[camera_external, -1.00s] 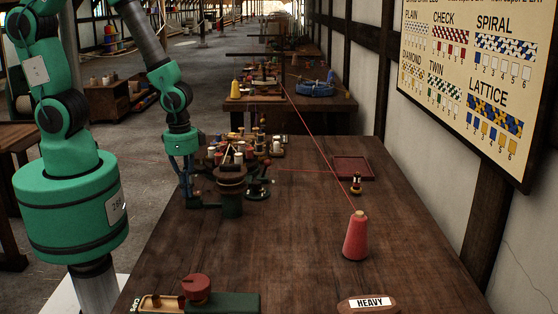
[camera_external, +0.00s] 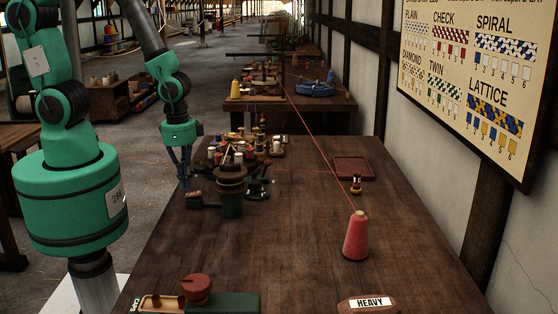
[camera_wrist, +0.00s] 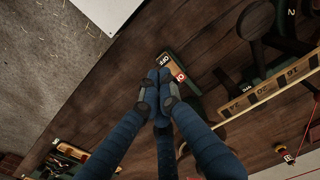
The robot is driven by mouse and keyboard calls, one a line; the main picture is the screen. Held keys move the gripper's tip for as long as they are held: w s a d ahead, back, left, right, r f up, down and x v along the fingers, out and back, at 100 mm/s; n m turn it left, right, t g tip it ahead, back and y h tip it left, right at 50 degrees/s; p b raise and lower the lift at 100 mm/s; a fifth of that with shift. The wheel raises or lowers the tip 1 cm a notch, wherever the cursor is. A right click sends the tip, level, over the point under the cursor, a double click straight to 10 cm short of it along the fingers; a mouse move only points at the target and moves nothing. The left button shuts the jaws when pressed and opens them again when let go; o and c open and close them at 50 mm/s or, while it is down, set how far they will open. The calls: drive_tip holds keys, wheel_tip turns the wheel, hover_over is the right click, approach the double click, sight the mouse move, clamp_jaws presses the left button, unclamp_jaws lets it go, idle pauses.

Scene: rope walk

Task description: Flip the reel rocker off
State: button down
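The reel rocker (camera_wrist: 172,66) shows in the wrist view as a small dark green block with a wooden top, a label reading OFF and a red patch at the other end. In the external view it sits at the table's left edge (camera_external: 194,201), beside the dark round reel stand (camera_external: 230,185). My gripper (camera_wrist: 159,76) has its blue fingers drawn together, with nothing visible between them. Its tips overlap the rocker's OFF end in the wrist view and hide part of it. In the external view my gripper (camera_external: 185,184) points down just above the rocker; contact cannot be told.
Several spools (camera_external: 240,150) stand behind the reel stand. A pink cone (camera_external: 356,237) stands at right with a red thread running back from it. A maroon tray (camera_external: 352,168) lies farther back. A red-knobbed green box (camera_external: 225,302) is at the front. The table middle is mostly clear.

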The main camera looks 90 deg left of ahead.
wheel_tip(320, 180, up, 11)
drive_tip(key=s+p, duration=0.2)
drive_tip(key=shift+s+p, duration=0.3)
drive_tip(key=shift+p, duration=0.05)
drive_tip(key=shift+f, duration=0.1)
drive_tip(key=s+r+t, duration=0.2)
drive_tip(key=r, duration=1.3)
drive_tip(key=s+a+r+t, duration=0.1)
drive_tip(key=s+r+t, duration=0.1)
drive_tip(key=r, duration=1.3)
drive_tip(key=shift+t, duration=0.6)
